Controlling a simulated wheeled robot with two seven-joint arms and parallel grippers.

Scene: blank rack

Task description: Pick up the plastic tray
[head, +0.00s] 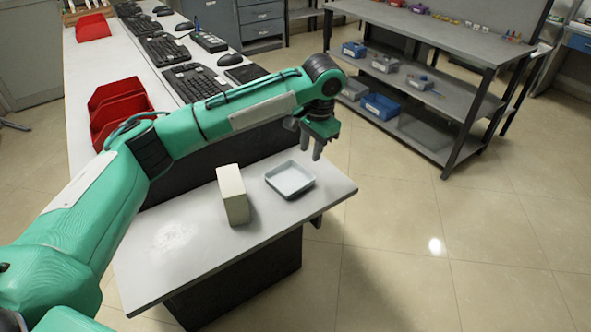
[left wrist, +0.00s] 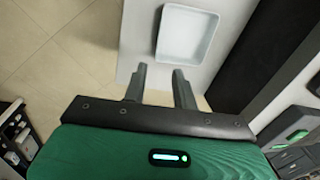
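The plastic tray (head: 290,179) is a shallow, pale blue-grey rectangular dish lying flat near the right end of the white table (head: 200,262). It also shows in the left wrist view (left wrist: 187,35), where it looks empty. My left gripper (head: 311,152) hangs above and beyond the tray, near the table's far right edge, fingers pointing down. In the left wrist view its two fingers (left wrist: 160,75) are apart with nothing between them, and the tray lies past their tips, not touching. My right gripper is not in view.
A cream block (head: 233,194) stands on the table just left of the tray. Red bins (head: 118,108) and keyboards (head: 190,82) occupy a long desk behind. A grey shelf rack (head: 440,85) with blue bins stands at the back right. The table's front left is clear.

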